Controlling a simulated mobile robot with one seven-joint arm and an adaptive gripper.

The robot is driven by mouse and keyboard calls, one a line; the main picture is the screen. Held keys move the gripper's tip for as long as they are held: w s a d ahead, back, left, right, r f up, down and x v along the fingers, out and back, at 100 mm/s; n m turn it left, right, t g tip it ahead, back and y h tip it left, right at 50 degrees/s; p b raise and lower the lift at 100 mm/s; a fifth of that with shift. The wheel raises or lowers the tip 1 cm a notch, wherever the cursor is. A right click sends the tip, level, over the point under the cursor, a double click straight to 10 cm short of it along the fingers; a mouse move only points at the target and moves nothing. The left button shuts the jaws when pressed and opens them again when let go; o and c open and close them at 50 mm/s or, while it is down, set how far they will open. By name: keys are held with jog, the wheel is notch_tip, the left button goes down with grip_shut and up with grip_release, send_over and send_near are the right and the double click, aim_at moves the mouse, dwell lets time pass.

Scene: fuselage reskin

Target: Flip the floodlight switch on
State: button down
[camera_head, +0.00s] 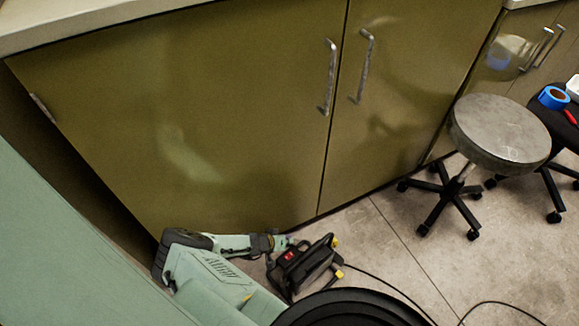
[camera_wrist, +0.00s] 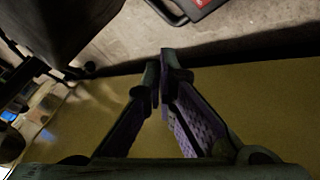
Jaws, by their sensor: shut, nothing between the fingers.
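The floodlight (camera_head: 312,268) is black with yellow knobs and stands on the floor in front of the cabinet. A red switch (camera_head: 289,256) shows on its near left side. My gripper (camera_head: 288,242) is just behind and left of the floodlight's top, close to it; I cannot tell if they touch. In the wrist view my gripper (camera_wrist: 160,68) has its fingertips together with nothing between them. The floodlight's dark frame (camera_wrist: 172,12) and a bit of the red switch (camera_wrist: 200,2) show at that view's top edge, beyond the fingertips and apart from them.
A black cable (camera_head: 385,285) runs across the floor, which is otherwise clear between floodlight and stool.

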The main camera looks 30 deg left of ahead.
aim_at(286, 255)
jog(key=shift+f, duration=0.1)
jog(key=f+b, duration=0.2)
jog(key=f, duration=0.1)
jog(key=f+b, duration=0.2)
jog(key=b, duration=0.1)
jog(key=s+f+b, duration=0.1)
jog(key=f+b, duration=0.1)
jog(key=f, duration=0.1)
jog(key=shift+a+f+b, duration=0.2)
jog(key=shift+f+b, duration=0.1)
jog(key=shift+b, duration=0.05)
dwell(1.2)
jog(key=shift+f+b, duration=0.4)
jog(key=shift+b, duration=0.05)
jog(key=shift+s+f+b, duration=0.1)
jog(key=shift+f+b, duration=0.2)
dwell(0.5)
jog(key=shift+r, duration=0.1)
jog(key=shift+r+p, duration=0.6)
jog(key=shift+r, duration=0.05)
jog(key=shift+r, duration=0.1)
